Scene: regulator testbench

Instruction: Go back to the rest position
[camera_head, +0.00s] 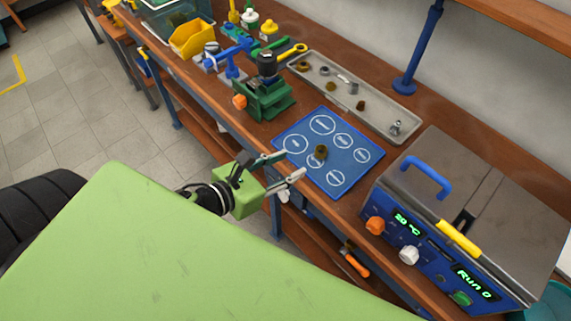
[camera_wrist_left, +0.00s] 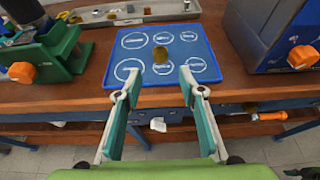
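My left gripper (camera_head: 286,168) is open and empty at the front edge of the workbench, beside the blue mat. In the left wrist view its two fingers (camera_wrist_left: 158,85) are spread apart, with the blue mat (camera_wrist_left: 196,62) beyond them. The blue mat (camera_head: 285,139) has several white labelled circles. A small brownish-gold round part (camera_head: 320,152) lies on it between the circles; it also shows in the left wrist view (camera_wrist_left: 160,53), apart from the fingers. My right gripper is in neither view.
A green vise (camera_head: 264,99) with an orange knob stands left of the mat. A grey tray (camera_head: 345,92) with several small parts lies behind it. A blue test machine (camera_head: 420,232) reading "20 °C" and "Run 0" stands at right. A yellow bin (camera_head: 192,38) is at the far left.

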